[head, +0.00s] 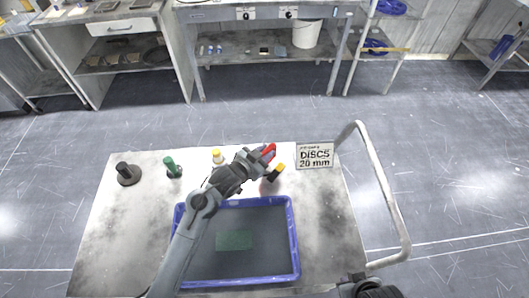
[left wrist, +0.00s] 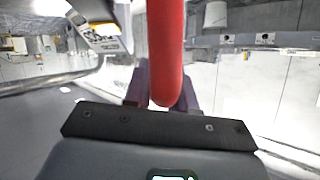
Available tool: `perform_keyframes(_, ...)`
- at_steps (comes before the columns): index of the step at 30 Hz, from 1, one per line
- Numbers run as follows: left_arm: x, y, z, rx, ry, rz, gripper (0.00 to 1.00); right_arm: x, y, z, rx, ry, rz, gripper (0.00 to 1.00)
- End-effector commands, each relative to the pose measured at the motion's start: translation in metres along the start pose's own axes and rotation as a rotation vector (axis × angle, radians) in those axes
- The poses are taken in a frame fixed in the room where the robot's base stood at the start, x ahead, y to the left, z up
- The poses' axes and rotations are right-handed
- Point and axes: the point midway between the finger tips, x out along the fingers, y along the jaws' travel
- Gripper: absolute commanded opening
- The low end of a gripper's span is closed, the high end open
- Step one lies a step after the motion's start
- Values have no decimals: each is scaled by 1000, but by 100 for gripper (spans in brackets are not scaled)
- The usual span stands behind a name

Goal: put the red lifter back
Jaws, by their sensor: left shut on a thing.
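The red lifter (head: 268,150) is in my left gripper (head: 262,157) above the back middle of the cart top. In the left wrist view its red rounded handle (left wrist: 166,50) stands between the dark fingers (left wrist: 163,92). The gripper is shut on it. The lower part of the lifter is hidden. A black lifter-like piece (head: 124,168), a green one (head: 170,163) and a yellow one (head: 217,155) stand in a row to the left. A yellow-topped dark piece (head: 277,172) is just right of the gripper. My right gripper (head: 372,288) is partly in view at the bottom right; its fingers are not clear.
A blue-rimmed tray (head: 294,240) with a green rectangle (head: 235,240) inside lies in front, partly under my left arm. A sign reading DISC5 20 mm (head: 315,155) is at the back right. The cart's rail (head: 385,190) rises on the right.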

Motion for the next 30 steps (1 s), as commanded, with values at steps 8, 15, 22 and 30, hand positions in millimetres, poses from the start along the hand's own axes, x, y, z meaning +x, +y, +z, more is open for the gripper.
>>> perform_keyframes(8,1,0,2,0,0,0,27,1,2,0,-7,-1,5,0)
perform_keyframes(15,1,0,2,0,0,0,51,0,2,0,-6,-1,5,0)
perform_keyframes(22,0,0,0,0,1,0,51,0,1,0,-2,0,2,0)
perform_keyframes(30,-25,-1,-2,1,0,-1,51,-7,0,-3,2,1,-2,0)
